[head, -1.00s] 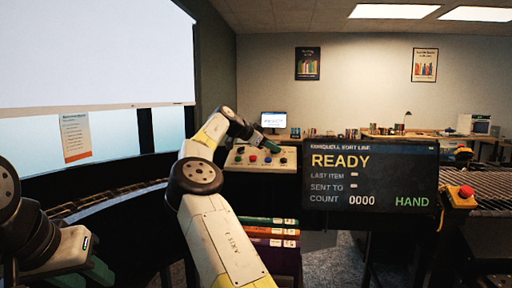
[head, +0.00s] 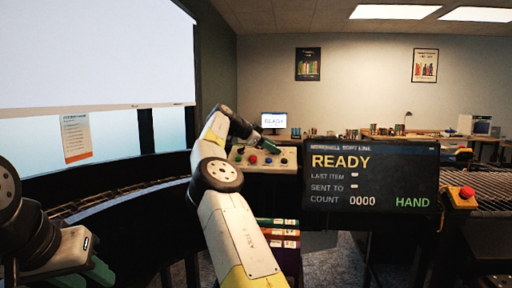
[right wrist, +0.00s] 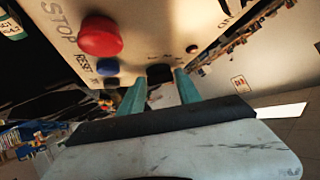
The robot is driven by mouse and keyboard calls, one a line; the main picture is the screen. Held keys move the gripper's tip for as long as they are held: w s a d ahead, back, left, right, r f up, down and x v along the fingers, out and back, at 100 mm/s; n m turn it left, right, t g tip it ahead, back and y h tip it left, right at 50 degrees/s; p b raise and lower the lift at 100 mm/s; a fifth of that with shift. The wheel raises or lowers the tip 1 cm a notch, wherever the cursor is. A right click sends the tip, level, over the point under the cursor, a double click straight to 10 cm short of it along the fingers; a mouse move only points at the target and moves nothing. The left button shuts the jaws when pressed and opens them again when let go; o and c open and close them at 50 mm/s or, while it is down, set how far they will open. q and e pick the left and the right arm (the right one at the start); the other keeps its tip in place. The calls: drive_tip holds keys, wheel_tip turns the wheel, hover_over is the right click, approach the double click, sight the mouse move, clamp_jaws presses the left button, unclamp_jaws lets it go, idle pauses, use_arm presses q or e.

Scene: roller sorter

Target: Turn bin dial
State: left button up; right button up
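The beige control panel (head: 235,168) stands left of the screen and carries coloured buttons. In the right wrist view, a black dial (right wrist: 160,73) sits on the panel face, right of the red STOP button (right wrist: 100,36) and the blue RESET button (right wrist: 107,67). My right gripper (right wrist: 161,78) is open, with its green fingertips apart on either side of the dial. I cannot tell whether they touch it. In the head view, my right arm's wrist partly covers the panel's upper edge. My left gripper (head: 98,274) is low at the left, away from the panel, partly cut off.
A dark screen (head: 370,180) reads READY, count 0000, HAND. A yellow box with a red button (head: 466,193) stands right of it beside a roller conveyor (head: 483,182). Stacked coloured books (head: 278,232) lie below the panel. A curved conveyor rail (head: 120,198) runs along the left.

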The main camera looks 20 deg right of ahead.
drive_tip(key=shift+o, duration=1.3)
drive_tip(key=shift+r, duration=0.1)
drive_tip(key=v, duration=0.7)
drive_tip(key=shift+a+r, duration=0.1)
drive_tip(key=shift+a, duration=0.25)
